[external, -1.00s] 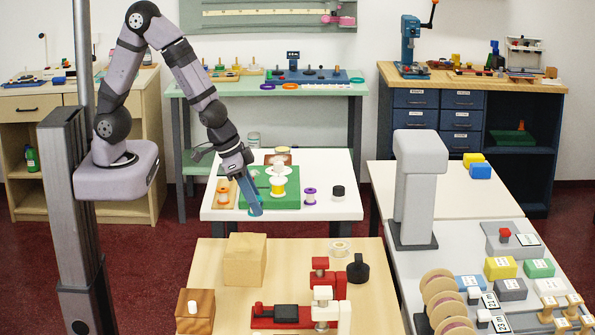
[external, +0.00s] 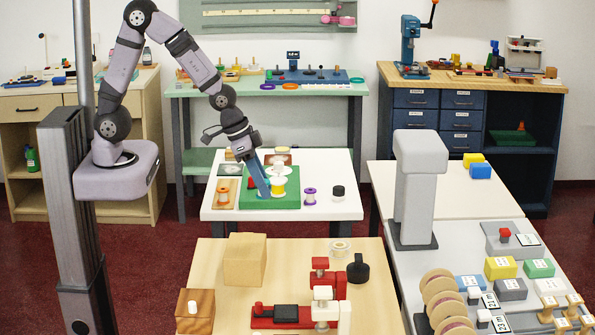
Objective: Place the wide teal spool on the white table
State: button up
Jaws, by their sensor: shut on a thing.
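My gripper (external: 263,191) points down over the green board (external: 288,202) on the white table (external: 335,170). A long teal-blue shape runs down from my wrist to the board area. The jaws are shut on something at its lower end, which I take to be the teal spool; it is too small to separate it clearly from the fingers. I cannot tell whether its lower end touches the board. A yellow spool (external: 278,187) with white flanges stands on the board, just right of my gripper.
A purple-and-white spool (external: 309,196) and a black-and-white object (external: 338,192) stand right of the board. An orange spool (external: 224,194) stands on a wooden base at the left. The table's right and front edges have bare room. A wooden block (external: 245,260) sits on the nearer table.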

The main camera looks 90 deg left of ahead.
jog(key=s+f, duration=0.3)
jog(key=shift+f, duration=0.3)
jog(key=shift+c, duration=0.2)
jog(key=shift+w, duration=0.1)
jog(key=w+a+n+b, duration=0.1)
jog(key=w+a+b, duration=0.1)
jog(key=w+a, duration=0.3)
jog(key=w+a+f+n+y+b, duration=0.1)
jog(key=w+a+b, duration=0.2)
jog(key=a, duration=1.1)
jog(key=w+a+n+b, duration=0.1)
jog(key=w+a+b, duration=0.1)
jog(key=w+a, duration=0.7)
jog(key=shift+w+a+f+n+y+b, duration=0.15)
jog(key=shift+a+f+n+y+b, duration=0.2)
jog(key=shift+a, duration=0.2)
jog(key=s+a+b, duration=0.1)
jog(key=a, duration=0.8)
jog(key=shift+r+n+g+b, duration=0.15)
jog(key=shift+n+g+b, duration=0.15)
jog(key=shift+n, duration=0.15)
jog(key=shift+f+p, duration=1.65)
jog(key=shift+f, duration=3.3)
